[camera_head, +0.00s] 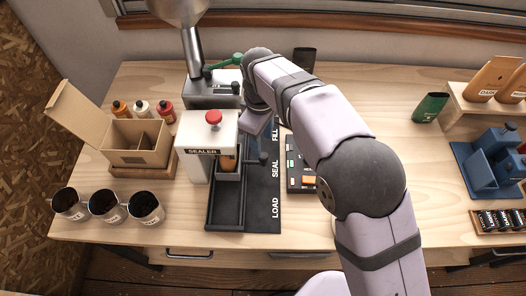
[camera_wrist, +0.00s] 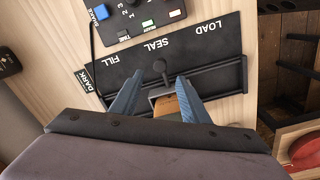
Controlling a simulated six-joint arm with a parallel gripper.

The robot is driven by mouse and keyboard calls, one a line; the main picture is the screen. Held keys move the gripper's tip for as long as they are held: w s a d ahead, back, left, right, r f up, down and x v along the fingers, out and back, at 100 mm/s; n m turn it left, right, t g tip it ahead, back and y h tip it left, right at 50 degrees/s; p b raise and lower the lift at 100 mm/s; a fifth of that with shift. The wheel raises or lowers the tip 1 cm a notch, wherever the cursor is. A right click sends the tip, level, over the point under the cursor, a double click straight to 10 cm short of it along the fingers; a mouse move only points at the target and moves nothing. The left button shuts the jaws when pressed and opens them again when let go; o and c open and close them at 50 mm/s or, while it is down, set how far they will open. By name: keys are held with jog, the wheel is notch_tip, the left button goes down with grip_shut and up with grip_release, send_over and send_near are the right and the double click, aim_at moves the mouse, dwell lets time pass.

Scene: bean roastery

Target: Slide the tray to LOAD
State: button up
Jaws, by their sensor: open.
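The tray (camera_head: 229,174) sits in the dark slide track (camera_head: 226,212) under the sealer (camera_head: 208,135), beside the SEAL mark. A brown bag (camera_head: 228,162) stands in it; the bag also shows in the wrist view (camera_wrist: 170,106). The tray's dark knobbed handle (camera_wrist: 161,72) sticks out towards the label strip. My gripper (camera_wrist: 160,77) is open, with one blue-grey finger on each side of the handle; I cannot tell whether they touch it. The LOAD mark (camera_head: 275,208) is at the track's near end, where the track is empty.
A control panel (camera_head: 300,165) lies right of the strip. A filling machine (camera_head: 212,90) stands at the far end. Three bean cups (camera_head: 104,203) and an open cardboard box (camera_head: 138,140) are on the left. Blue holders (camera_head: 490,165) stand far right. The table right of the panel is partly clear.

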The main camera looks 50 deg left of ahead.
aim_at(263, 155)
jog(key=shift+w+f+p, duration=0.15)
jog(key=shift+f+p, duration=1.15)
jog(key=shift+f, duration=2.3)
grip_shut()
